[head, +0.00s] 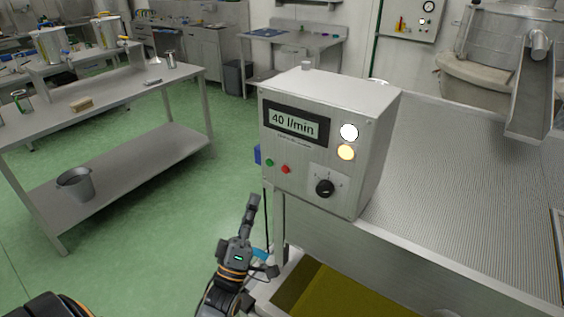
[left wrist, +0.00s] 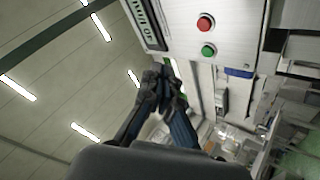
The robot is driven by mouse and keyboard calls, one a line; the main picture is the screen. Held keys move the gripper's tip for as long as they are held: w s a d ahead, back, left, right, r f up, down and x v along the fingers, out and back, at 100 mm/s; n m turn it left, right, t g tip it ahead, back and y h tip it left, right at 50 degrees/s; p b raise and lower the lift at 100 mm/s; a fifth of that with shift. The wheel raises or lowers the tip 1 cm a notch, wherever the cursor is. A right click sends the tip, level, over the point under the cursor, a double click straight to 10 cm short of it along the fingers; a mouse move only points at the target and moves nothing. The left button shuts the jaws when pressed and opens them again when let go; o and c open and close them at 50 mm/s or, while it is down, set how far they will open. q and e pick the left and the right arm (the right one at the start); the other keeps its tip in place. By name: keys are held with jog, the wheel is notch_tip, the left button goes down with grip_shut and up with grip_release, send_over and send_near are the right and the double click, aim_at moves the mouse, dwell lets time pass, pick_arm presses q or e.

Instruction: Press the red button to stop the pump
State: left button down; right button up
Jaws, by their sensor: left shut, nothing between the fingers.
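The red button (head: 285,169) is on the front of a grey metal pump control box (head: 327,88), right of a green button (head: 269,162). The display reads 40 l/min. My left gripper (head: 252,202) is shut and empty, below and a little left of the buttons, with a gap to the panel. In the left wrist view the red button (left wrist: 205,24) and green button (left wrist: 208,51) show near the top, beyond and right of the shut fingertips (left wrist: 163,80). My right gripper is not in view.
A black knob (head: 324,187) and two round lamps, one white (head: 349,132) and one yellow (head: 346,152), share the panel. A tank with yellow-green liquid (head: 340,296) lies below the box. A steel table (head: 120,92) stands left; green floor between is clear.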

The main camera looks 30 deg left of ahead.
aim_at(285, 170)
pick_arm(q)
jog(key=shift+s+r, duration=0.2)
jog(key=shift+r, duration=0.3)
jog(key=shift+w, duration=0.1)
jog(key=w+b, duration=0.3)
jog(key=w, duration=0.5)
jog(key=shift+w+d, duration=0.3)
jog(key=shift+w, duration=0.05)
jog(key=shift+f, duration=0.1)
dwell(1.0)
